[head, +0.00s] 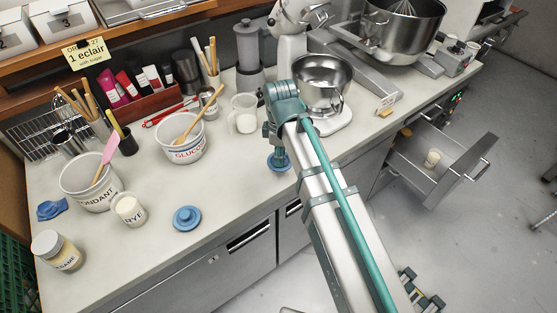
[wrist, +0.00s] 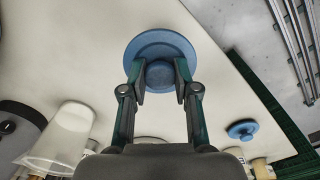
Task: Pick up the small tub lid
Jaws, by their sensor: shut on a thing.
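A round blue lid (wrist: 160,48) with a raised knob fills the top middle of the wrist view. My gripper (wrist: 160,76) is shut on its knob, one finger on each side. In the head view the same lid (head: 277,166) shows under my gripper (head: 279,154), near the counter's front edge and partly hidden by my arm. I cannot tell whether it touches the counter. A second blue knobbed lid (head: 187,218) lies flat on the counter to the left. It also shows in the wrist view (wrist: 242,130). The frames do not make clear which lid is smaller.
A clear jug (head: 243,114) and the GLUCOSE tub (head: 182,145) stand to the left. The FONDANT tub (head: 85,190), RYE jar (head: 129,210) and another jar (head: 58,251) stand farther left. A mixer bowl (head: 322,84) is close on the right. An open drawer (head: 437,157) juts out.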

